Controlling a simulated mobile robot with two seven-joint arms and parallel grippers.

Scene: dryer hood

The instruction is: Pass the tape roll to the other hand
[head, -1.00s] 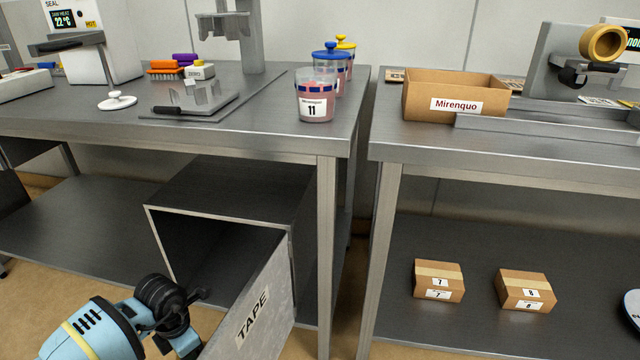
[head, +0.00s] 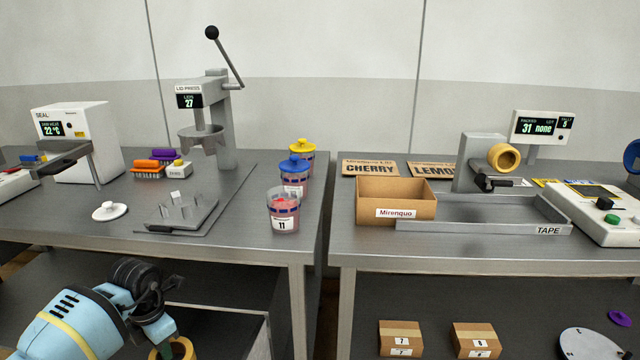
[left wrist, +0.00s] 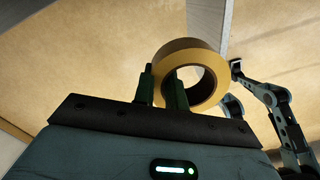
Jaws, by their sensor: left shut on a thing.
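A tan tape roll (left wrist: 186,47) is held in my left gripper (left wrist: 160,84) in the left wrist view, its wall between the two fingers. In the head view the same roll (head: 183,346) shows at the bottom edge, partly cut off, below my left wrist. The left gripper is shut on it. My right gripper does not show in the head view. Dark arm parts at the right of the left wrist view look like my other arm, but its jaws cannot be made out.
Another tape roll (head: 503,157) sits on the dispenser on the right table. Cups (head: 283,210) stand near the left table's edge. A narrow gap separates the tables. Small boxes (head: 400,337) lie on the lower shelf.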

